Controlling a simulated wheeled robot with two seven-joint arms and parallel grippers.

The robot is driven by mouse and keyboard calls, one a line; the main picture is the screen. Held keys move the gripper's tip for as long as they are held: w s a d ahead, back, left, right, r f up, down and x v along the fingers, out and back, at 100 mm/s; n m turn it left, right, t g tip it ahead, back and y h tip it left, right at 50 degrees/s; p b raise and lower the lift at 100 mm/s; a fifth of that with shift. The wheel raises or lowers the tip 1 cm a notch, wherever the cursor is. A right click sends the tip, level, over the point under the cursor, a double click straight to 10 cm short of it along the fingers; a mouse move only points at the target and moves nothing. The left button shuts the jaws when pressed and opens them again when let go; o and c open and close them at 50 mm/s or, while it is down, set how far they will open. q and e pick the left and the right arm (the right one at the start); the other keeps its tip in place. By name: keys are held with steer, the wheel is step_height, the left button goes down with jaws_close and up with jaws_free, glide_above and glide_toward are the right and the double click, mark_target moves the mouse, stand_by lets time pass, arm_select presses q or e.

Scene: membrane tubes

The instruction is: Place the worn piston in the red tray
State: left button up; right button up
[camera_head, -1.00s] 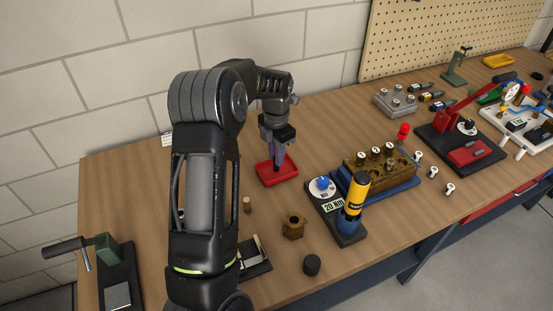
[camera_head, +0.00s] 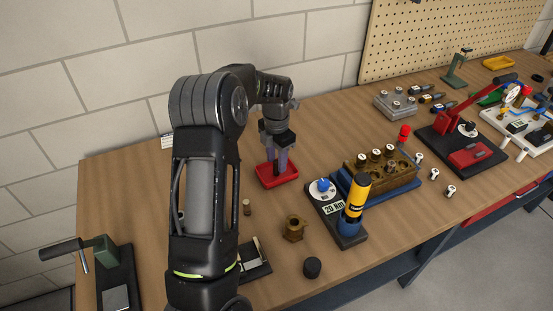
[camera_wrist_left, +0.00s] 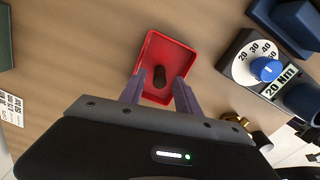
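The red tray (camera_head: 290,178) lies on the table near the wall side; it also shows in the left wrist view (camera_wrist_left: 154,41). A small dark brown piece, which looks like the worn piston (camera_wrist_left: 159,77), is in the tray in the left wrist view. My left gripper (camera_head: 280,170) points down over the tray. Its two fingers (camera_wrist_left: 158,92) are spread, one on each side of the piston, with visible gaps. In the head view the fingers mostly hide the piston. My right gripper is in neither view.
A torque tester with a blue dial (camera_head: 322,187) and a yellow-black driver (camera_head: 355,192) stand right of the tray. A brass hex part (camera_head: 293,228), a small tan cylinder (camera_head: 247,206) and a black cylinder (camera_head: 312,267) stand nearer the front. Table around the tray is mostly clear.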

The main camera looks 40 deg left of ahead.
mark_target(276, 162)
arm_select(q)
steer(key=shift+r+p, duration=0.4)
steer(key=shift+r, duration=0.25)
step_height(276, 162, up, 3)
steer(key=shift+f+p, duration=0.1)
steer(key=shift+p, duration=0.85)
step_height(276, 162, up, 8)
steer(key=shift+b, duration=0.35)
